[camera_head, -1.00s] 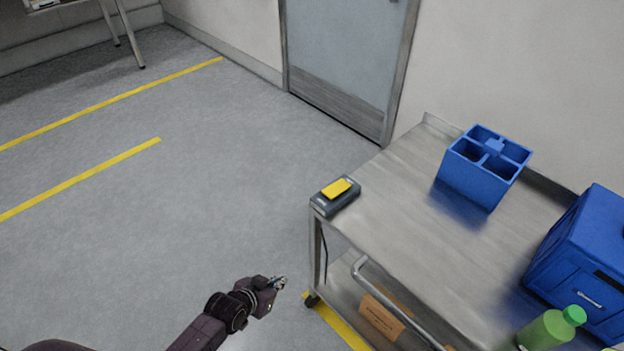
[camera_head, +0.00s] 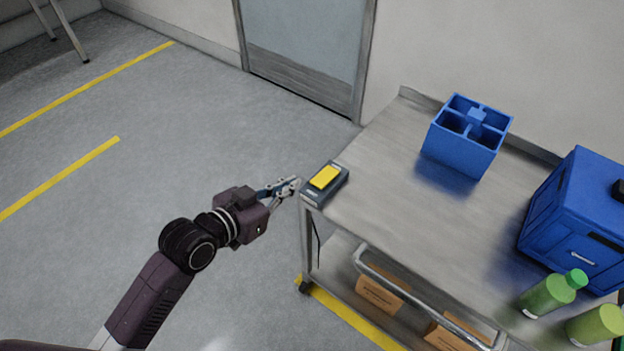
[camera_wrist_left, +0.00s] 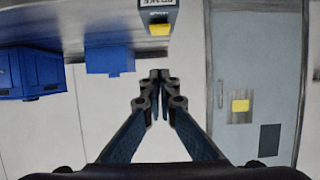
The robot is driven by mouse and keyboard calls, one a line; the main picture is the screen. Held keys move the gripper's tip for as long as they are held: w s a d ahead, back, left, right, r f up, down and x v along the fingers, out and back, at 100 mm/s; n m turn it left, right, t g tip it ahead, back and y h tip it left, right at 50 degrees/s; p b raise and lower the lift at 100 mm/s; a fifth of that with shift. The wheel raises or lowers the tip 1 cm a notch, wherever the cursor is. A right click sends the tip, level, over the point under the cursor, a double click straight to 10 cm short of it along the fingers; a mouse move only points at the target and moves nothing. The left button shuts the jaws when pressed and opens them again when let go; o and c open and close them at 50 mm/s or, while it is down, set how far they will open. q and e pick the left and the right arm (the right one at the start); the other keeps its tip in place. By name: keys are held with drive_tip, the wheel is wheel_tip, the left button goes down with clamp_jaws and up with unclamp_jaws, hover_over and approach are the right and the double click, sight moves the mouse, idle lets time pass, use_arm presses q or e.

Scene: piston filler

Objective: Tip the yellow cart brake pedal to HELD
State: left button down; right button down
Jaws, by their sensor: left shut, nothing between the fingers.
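The yellow brake pedal (camera_head: 325,177) sits on a dark grey housing (camera_head: 334,191) at the cart's near left corner. In the left wrist view, which looks upside down, the pedal (camera_wrist_left: 159,29) shows at the top centre below a label reading BRAKE. I cannot tell its tilt for sure. My left gripper (camera_head: 295,184) is just left of the housing, with its tips close to it; I cannot tell whether they touch. In the left wrist view its fingers (camera_wrist_left: 160,76) meet, shut and empty. My right gripper is not in view.
The metal cart (camera_head: 385,215) holds a blue divided caddy (camera_head: 462,160), a blue box (camera_head: 570,230) and green bottles (camera_head: 548,296). A cart handle (camera_head: 420,300) runs along the front. Cardboard boxes (camera_head: 380,295) lie on the lower shelf. The floor left of the cart is clear.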

use_arm(q)
drive_tip(key=shift+w, duration=0.15)
hover_over(316, 185)
wheel_tip(316, 185, down, 4)
drive_tip(key=shift+r, duration=0.1)
drive_tip(key=f, duration=0.2)
drive_tip(key=shift+s+a+f, duration=0.25)
drive_tip(key=shift+s+f, duration=0.05)
drive_tip(key=shift+f, duration=0.1)
drive_tip(key=shift+s+f, duration=0.1)
drive_tip(key=shift+f, duration=0.5)
drive_tip(key=shift+s+a+f+b, duration=0.15)
drive_tip(key=shift+f+b, duration=0.25)
drive_tip(key=shift+f, duration=0.4)
drive_tip(key=shift+r+p, duration=1.1)
drive_tip(key=shift+r, duration=0.1)
